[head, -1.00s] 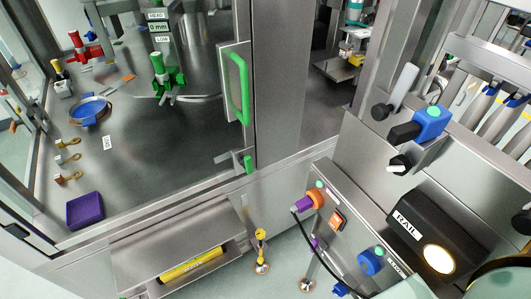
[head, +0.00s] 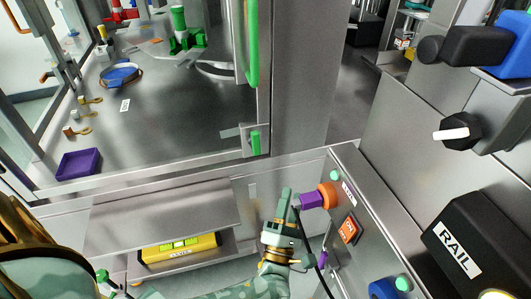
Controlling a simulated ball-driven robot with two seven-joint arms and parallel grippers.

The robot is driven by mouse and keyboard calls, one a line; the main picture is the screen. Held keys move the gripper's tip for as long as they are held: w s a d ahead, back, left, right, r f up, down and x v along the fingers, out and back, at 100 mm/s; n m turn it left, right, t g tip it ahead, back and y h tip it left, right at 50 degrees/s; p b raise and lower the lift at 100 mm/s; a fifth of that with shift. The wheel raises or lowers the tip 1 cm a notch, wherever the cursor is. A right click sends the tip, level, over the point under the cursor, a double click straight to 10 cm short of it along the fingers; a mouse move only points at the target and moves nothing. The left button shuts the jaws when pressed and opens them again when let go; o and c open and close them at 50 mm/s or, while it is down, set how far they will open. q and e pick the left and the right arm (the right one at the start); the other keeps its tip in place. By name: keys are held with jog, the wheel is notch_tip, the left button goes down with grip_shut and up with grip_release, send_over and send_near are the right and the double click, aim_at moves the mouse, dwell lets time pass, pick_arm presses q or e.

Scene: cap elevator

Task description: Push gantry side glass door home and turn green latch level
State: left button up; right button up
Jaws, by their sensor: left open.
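The side glass door's green handle (head: 251,45) stands upright at the top centre, beside the steel corner post. I cannot tell whether the door sits fully against its frame. The green latch (head: 255,143) is below the handle, on a small metal plate at the cabinet's lower corner. Its green part stands upright, not level. My left gripper (head: 288,205) is open, below and a little right of the latch and apart from it. It is close to a purple and orange connector (head: 313,199), and I cannot tell whether they touch. My right gripper is out of view.
A control panel with an orange switch (head: 349,231) and a dark RAIL box (head: 468,245) stand at the right. A cable hangs by my left gripper. A shelf with a yellow level (head: 180,247) is below the cabinet. A purple tray (head: 79,164) sits inside the cabinet.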

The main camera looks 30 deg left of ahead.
aim_at(257, 141)
pick_arm(q)
jog(key=w+a+r+n+g+y+b, duration=0.1)
jog(key=w+a+r+n+g+y, duration=0.1)
jog(key=a+n, duration=0.3)
jog(key=w+a+r+n+g+y+b, duration=0.2)
jog(key=a+n+y, duration=0.3)
jog(key=n, duration=0.3)
jog(key=w+a+r+n+g+y+b, duration=0.1)
jog(key=w+a+r+n+g+y, duration=0.2)
jog(key=a+n, duration=0.3)
jog(key=shift+w+a+r+n+g+y, duration=0.1)
jog(key=shift+w+r+n+g+y, duration=0.2)
jog(key=shift+w+r+n+g, duration=0.45)
jog(key=shift+s, duration=0.1)
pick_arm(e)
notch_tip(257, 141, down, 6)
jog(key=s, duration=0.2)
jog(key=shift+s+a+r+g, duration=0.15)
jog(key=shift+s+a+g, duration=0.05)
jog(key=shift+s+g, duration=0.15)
pick_arm(q)
jog(key=shift+f, duration=0.1)
grip_shut()
